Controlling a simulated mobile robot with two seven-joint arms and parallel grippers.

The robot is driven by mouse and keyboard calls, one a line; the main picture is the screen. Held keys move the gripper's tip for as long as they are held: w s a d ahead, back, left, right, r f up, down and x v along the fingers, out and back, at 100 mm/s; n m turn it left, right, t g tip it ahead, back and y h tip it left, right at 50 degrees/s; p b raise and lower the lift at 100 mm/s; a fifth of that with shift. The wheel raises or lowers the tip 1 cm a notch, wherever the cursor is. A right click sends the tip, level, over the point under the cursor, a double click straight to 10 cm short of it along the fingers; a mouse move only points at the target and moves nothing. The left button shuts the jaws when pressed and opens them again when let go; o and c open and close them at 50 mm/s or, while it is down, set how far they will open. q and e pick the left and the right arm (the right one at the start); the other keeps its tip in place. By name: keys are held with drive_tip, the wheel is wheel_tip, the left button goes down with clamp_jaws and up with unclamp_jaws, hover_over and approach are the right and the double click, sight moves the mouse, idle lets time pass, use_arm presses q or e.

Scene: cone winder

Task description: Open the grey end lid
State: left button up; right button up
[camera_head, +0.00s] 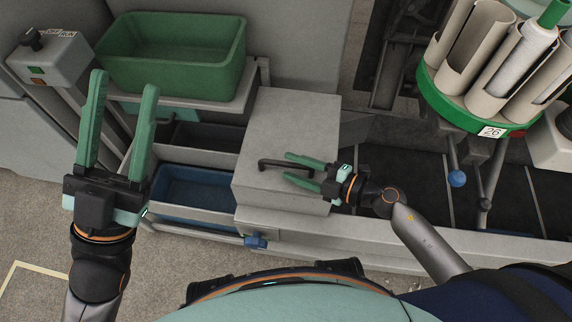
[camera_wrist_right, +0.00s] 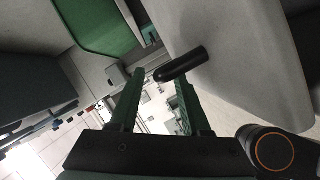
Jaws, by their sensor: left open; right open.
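The grey end lid (camera_head: 287,130) is a box-shaped cover in the middle of the head view, and it looks closed. Its black bar handle (camera_head: 284,163) is on the front. My right gripper (camera_head: 287,166) is open at the handle, its green fingers pointing left. In the right wrist view the handle (camera_wrist_right: 181,64) shows near the open fingertips of the right gripper (camera_wrist_right: 157,78), beside the pale lid (camera_wrist_right: 235,50). I cannot tell whether the fingers touch it. My left gripper (camera_head: 125,82) is open and empty at the left, fingers pointing up, away from the lid.
A green bin (camera_head: 172,70) stands left of the lid, above a blue tray (camera_head: 195,189). A control box (camera_head: 50,57) is at the far left. A green carousel (camera_head: 437,95) with several upright tubes is at the right. A blue knob (camera_head: 256,242) sits below the lid.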

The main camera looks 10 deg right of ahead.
drive_tip(key=shift+x, duration=1.3)
drive_tip(key=shift+c, duration=0.4)
clamp_jaws()
